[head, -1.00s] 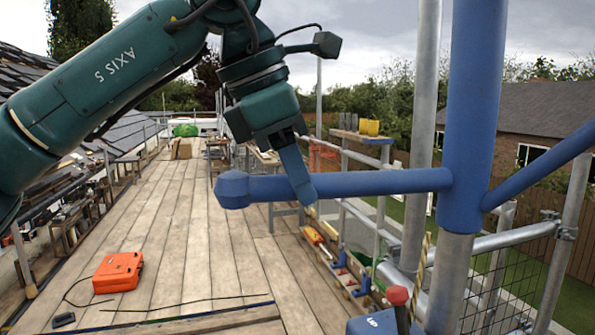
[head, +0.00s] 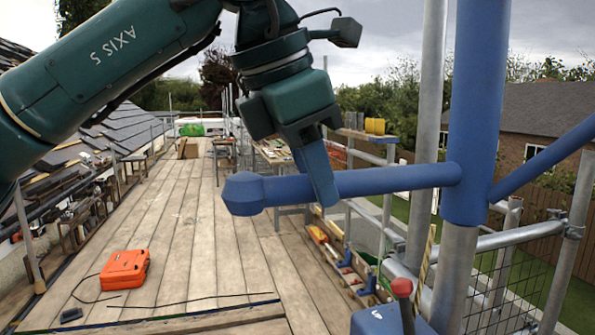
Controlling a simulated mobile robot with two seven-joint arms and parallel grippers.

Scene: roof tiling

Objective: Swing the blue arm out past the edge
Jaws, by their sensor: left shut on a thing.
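The blue arm (head: 400,178) is a horizontal tube with a knobbed end (head: 243,194). It joins a thick blue sleeve (head: 472,110) around a grey scaffold pole at the right. My left gripper (head: 322,188) comes down from above and is shut on the blue arm, a little inward from the knob. One blue finger shows in front of the tube; the other is mostly hidden behind it. The arm's knobbed end hangs over the plank deck. My right gripper is not in view.
The plank deck (head: 170,220) runs away from me, with an orange case (head: 125,270) and black cable on it. Scaffold rails and mesh (head: 500,280) line the right edge, with lawn beyond. A red-knobbed lever (head: 402,288) stands in front.

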